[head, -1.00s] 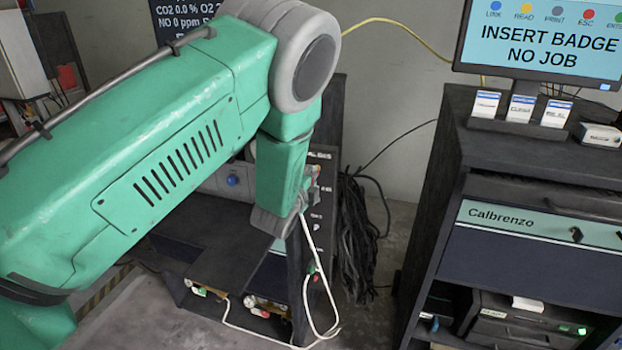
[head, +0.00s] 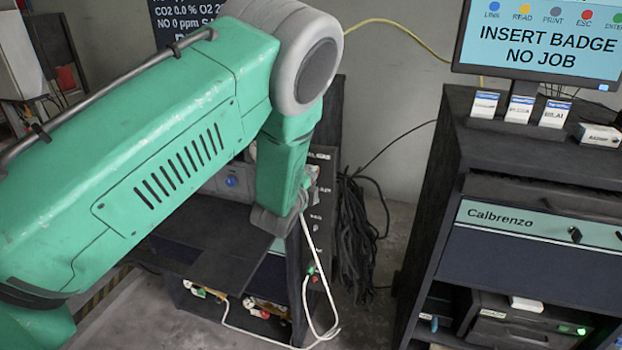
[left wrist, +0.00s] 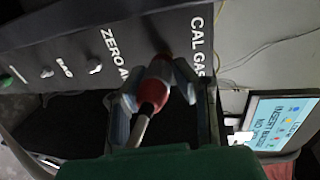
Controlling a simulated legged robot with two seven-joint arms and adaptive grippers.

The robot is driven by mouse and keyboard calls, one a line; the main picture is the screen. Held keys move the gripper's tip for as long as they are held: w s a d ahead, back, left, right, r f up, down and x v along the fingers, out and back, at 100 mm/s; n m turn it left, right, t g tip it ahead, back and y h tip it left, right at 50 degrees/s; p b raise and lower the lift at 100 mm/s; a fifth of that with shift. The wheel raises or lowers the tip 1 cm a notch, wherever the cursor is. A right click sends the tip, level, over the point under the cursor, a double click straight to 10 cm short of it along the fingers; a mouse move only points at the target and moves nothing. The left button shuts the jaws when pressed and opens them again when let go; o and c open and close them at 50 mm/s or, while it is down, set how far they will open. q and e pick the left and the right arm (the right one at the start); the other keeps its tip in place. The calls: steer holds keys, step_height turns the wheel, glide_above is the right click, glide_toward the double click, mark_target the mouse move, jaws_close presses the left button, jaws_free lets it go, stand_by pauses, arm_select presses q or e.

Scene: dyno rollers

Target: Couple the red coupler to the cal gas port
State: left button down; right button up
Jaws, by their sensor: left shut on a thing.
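The red coupler (left wrist: 152,93) is between the fingers of my left gripper (left wrist: 156,88) in the left wrist view, with a pale hose running back from it. Its front end points at the dark panel beside the "CAL GAS" label (left wrist: 198,45). The cal gas port itself is hidden behind the coupler and fingers; I cannot tell whether the coupler is seated or just in front. In the head view my left gripper (head: 308,185) is at the panel's edge, mostly hidden by my wrist, and the white hose (head: 306,245) hangs below. My right gripper is not in view.
The panel also carries "ZERO AIR" (left wrist: 116,50) and "BAG" (left wrist: 65,68) labels with fittings. A Calbrenzo cabinet (head: 540,240) stands right, beyond a floor gap.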

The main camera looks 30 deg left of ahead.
arm_select(q)
steer(key=shift+w+a+r, duration=0.15)
steer(key=shift+w, duration=0.45)
steer(key=c, duration=1.2)
jaws_free()
steer(key=shift+s, duration=0.1)
